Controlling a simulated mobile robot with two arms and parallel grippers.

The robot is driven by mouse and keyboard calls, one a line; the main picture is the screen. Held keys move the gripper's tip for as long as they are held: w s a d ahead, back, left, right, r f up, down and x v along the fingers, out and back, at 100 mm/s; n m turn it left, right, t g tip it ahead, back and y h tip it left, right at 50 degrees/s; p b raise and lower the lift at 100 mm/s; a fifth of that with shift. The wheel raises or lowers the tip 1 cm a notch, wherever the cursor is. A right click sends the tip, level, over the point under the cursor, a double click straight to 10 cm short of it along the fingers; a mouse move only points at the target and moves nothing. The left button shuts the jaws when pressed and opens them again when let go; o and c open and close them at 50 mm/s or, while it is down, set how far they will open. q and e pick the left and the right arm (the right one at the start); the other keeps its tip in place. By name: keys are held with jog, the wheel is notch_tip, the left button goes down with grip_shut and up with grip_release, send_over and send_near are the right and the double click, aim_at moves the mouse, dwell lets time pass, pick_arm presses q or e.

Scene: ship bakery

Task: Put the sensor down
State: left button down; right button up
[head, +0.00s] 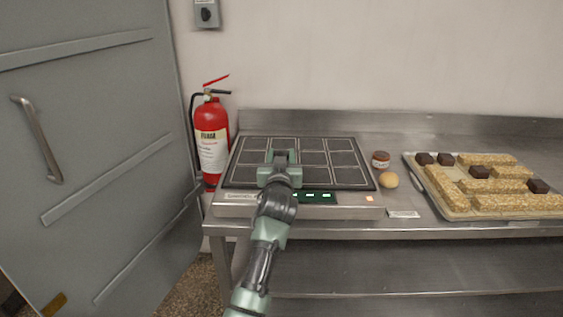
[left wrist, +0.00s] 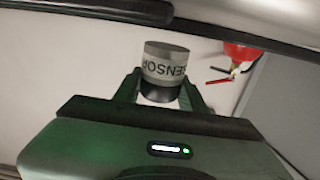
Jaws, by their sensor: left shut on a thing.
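The sensor (left wrist: 165,66) is a small grey cylinder with a pale band that reads "SENSOR", upside down in the left wrist view. Its lower end is dark. My left gripper (head: 284,158) is shut on it, with one green finger on each side. In the head view my gripper and wrist hide the sensor. The gripper is over the flat appliance (head: 345,160) with a dark, gridded top; I cannot tell its height above that top. My right gripper is not in view.
The appliance stands on a steel table (head: 405,232). Right of it are a small labelled jar (head: 380,161), a round bun (head: 389,180), a small card (head: 403,214) and a tray (head: 447,213) of bars and dark cubes. A fire extinguisher (head: 211,140) and a grey door (head: 95,130) are left.

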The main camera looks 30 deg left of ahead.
pick_arm(q)
jog(key=shift+f, duration=0.95)
jog(key=c, duration=0.8)
grip_release()
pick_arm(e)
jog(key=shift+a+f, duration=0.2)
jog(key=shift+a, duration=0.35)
